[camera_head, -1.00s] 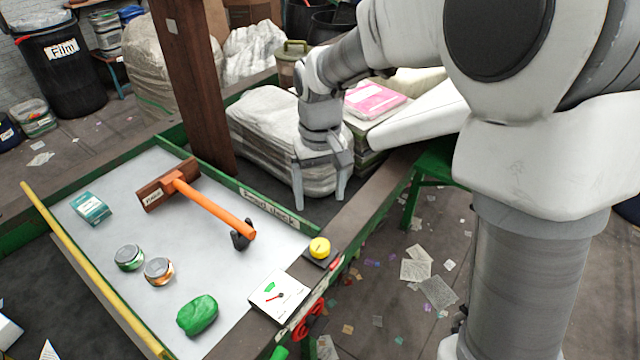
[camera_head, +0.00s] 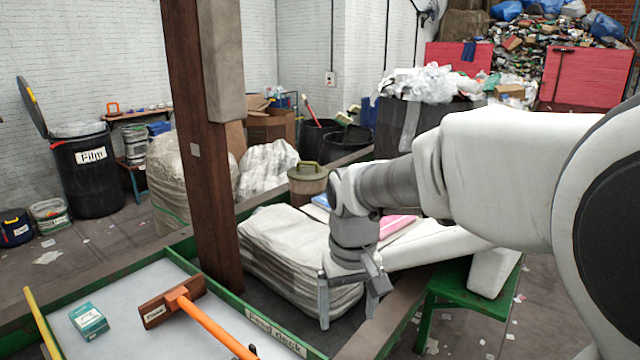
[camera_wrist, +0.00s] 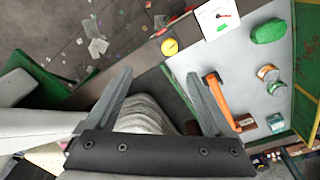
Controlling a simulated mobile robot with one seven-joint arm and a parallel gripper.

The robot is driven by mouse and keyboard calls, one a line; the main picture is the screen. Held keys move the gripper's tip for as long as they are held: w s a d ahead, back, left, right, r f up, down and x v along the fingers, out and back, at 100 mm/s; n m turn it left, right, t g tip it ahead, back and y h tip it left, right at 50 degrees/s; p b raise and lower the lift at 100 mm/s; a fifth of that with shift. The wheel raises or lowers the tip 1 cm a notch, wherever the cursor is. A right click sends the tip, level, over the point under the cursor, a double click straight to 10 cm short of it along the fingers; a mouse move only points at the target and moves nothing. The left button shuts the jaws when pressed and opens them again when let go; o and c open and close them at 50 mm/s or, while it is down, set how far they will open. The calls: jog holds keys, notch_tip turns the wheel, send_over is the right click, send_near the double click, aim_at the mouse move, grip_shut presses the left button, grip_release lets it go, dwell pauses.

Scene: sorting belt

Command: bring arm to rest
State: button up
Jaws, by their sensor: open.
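My gripper (camera_head: 347,306) is open and empty, pointing down in front of the stack of white sacks (camera_head: 285,260) in the head view. In the wrist view its two fingers (camera_wrist: 160,98) stand wide apart with nothing between them but the sacks and the dark floor behind. My white arm (camera_head: 500,175) reaches in from the right of the head view.
The wrist view also shows a green lump (camera_wrist: 268,31), two cans and a yellow button (camera_wrist: 170,47). A brown post (camera_head: 205,160) and green stool (camera_head: 465,293) stand nearby.

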jog(key=s+d+r+m+t, duration=0.1)
jog(key=s+d, duration=0.3)
jog(key=s, duration=0.4)
jog(key=s+d+r+m+t, duration=0.1)
jog(key=s+d+r+t, duration=0.2)
jog(key=s, duration=0.4)
jog(key=shift+s+d+r+m+t, duration=0.35)
jog(key=shift+d+r, duration=0.3)
jog(key=shift+d, duration=0.45)
jog(key=shift+c, duration=0.3)
